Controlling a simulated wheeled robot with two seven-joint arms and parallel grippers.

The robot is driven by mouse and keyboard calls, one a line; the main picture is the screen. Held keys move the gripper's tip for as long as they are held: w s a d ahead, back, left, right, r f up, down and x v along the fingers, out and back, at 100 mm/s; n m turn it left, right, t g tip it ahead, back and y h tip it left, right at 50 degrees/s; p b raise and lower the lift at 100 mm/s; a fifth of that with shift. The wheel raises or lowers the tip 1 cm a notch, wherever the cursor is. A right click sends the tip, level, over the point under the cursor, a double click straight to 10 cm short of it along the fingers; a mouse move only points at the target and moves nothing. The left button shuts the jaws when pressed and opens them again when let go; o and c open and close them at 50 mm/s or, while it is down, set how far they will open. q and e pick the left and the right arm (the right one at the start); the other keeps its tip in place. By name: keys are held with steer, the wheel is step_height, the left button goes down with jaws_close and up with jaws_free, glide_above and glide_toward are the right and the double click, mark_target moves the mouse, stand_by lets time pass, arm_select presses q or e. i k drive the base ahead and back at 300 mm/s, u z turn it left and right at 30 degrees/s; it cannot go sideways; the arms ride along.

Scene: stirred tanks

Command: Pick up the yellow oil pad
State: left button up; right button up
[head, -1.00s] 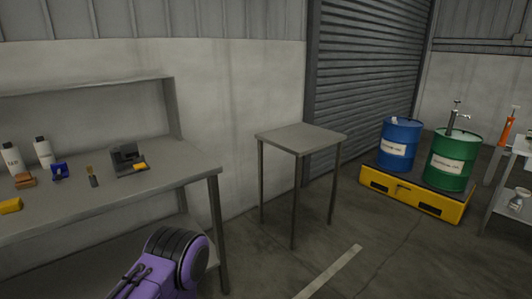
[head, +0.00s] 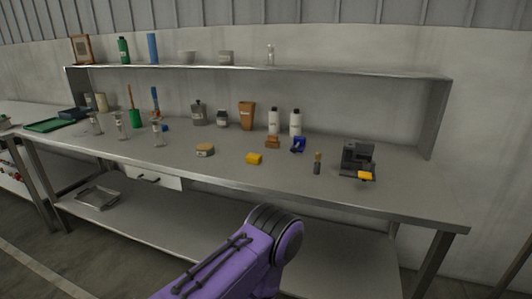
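A small yellow block-like pad (head: 254,158) lies flat on the grey workbench (head: 215,174), near the middle of its top. A second, orange-yellow piece (head: 366,176) sits at the front foot of a dark grey device (head: 357,157) to the right. I cannot tell for certain from their looks which one is the oil pad. A purple link of my own arm shows at the bottom, in front of the bench. Neither gripper is in view.
Near the yellow pad are a round tan-topped tin (head: 205,150), a brown block (head: 272,142), a blue item (head: 298,145) and a small brush (head: 317,163). White bottles (head: 295,123) stand behind. A raised shelf (head: 225,69) runs above. The bench's front strip is mostly clear.

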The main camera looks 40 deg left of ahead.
mark_target(253, 158)
steer(key=u, duration=1.1)
steer(key=i, duration=1)
steer(key=u, duration=0.75)
